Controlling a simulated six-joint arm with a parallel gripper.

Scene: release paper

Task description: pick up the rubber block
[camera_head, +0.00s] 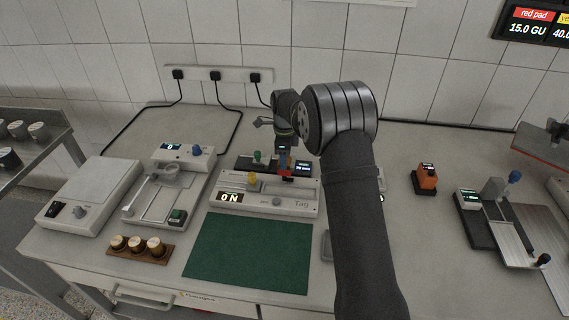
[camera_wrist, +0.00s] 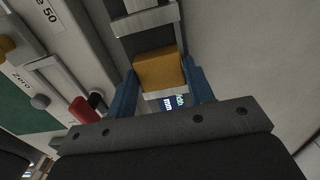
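A tan-yellow block (camera_wrist: 158,68), which looks like the rubber block, sits on a narrow grey device in the wrist view. The blue fingers of my gripper (camera_wrist: 160,80) stand at its left and right sides. The fingers look close to the block, but I cannot tell whether they press on it. There the arm and gripper hide the block.
A small dark device with a lit display (camera_head: 303,168) stands by my gripper. A green mat (camera_head: 250,252) lies in front. An orange block-like object (camera_head: 427,180) stands at right. A white scale (camera_head: 95,190) and a wooden holder with brass weights (camera_head: 140,254) are at left.

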